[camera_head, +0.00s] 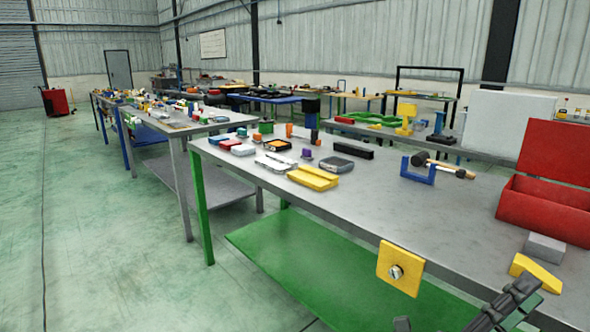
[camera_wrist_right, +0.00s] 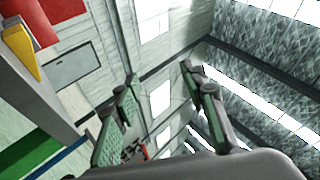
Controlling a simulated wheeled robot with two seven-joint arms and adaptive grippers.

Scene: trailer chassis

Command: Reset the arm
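My right gripper (camera_head: 508,303) shows at the bottom right of the head view, in front of the workbench's near edge. In the right wrist view its two fingers with green pads stand apart (camera_wrist_right: 162,88). Nothing is between them; behind them are only the wall and bright roof panels. My left gripper is in neither view. The grey workbench (camera_head: 400,217) with green legs and a green lower shelf (camera_head: 300,262) fills the right of the head view.
A red open toolbox (camera_head: 548,210), grey block (camera_head: 544,248) and yellow piece (camera_head: 535,272) lie near my right gripper. A hammer (camera_head: 443,167) rests on a blue holder (camera_head: 418,173). A yellow plate (camera_head: 400,268) is on the bench's front edge.

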